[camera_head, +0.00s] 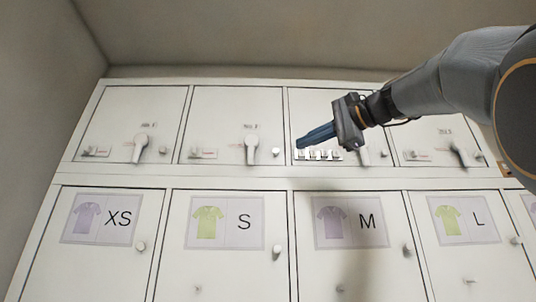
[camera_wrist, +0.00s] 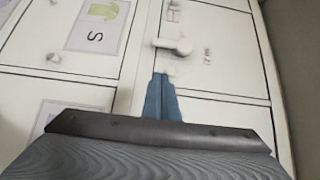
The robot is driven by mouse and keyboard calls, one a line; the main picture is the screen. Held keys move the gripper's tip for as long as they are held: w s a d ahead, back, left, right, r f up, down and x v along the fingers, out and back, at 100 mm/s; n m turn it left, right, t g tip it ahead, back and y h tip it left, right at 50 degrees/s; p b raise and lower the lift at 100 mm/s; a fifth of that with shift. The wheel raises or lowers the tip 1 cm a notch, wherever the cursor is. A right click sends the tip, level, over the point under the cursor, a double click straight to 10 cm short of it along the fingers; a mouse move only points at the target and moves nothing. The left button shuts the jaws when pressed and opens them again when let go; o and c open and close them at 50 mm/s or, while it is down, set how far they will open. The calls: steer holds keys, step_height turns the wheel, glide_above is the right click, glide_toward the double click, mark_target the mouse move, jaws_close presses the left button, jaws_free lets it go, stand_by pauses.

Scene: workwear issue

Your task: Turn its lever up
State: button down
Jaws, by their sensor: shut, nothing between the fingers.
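The upper row of white locker doors carries white levers. The first lever (camera_head: 140,148) and the second lever (camera_head: 250,149) hang down from their round pivots. The second lever also shows in the wrist view (camera_wrist: 174,45), above the S door and just ahead of my fingertips. The third lever is partly hidden behind my gripper, and the fourth lever (camera_head: 459,154) hangs down, slightly tilted. My gripper (camera_head: 301,143) is shut and empty in front of the third upper door. In the wrist view its blue fingers (camera_wrist: 162,82) appear apart from the second lever. The frames do not show which lever is meant.
Below are doors with shirt signs: XS (camera_head: 101,219), S (camera_head: 223,222), M (camera_head: 350,221) and L (camera_head: 463,219). Small round knobs (camera_head: 277,252) stick out from the doors. A plain wall is at left.

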mark_target(251, 150)
steer(key=p+x, duration=0.2)
steer(key=x, duration=0.2)
steer(key=s+a+p+x, duration=0.1)
steer(key=p+x, duration=0.1)
steer(key=x, duration=0.2)
steer(key=s+a+p+x, duration=0.1)
steer(key=p+x, duration=0.1)
steer(key=x, duration=0.2)
steer(key=shift+w+a, duration=0.3)
steer(key=shift+a, duration=0.05)
steer(key=shift+d+f, duration=0.1)
steer(key=shift+b, duration=0.45)
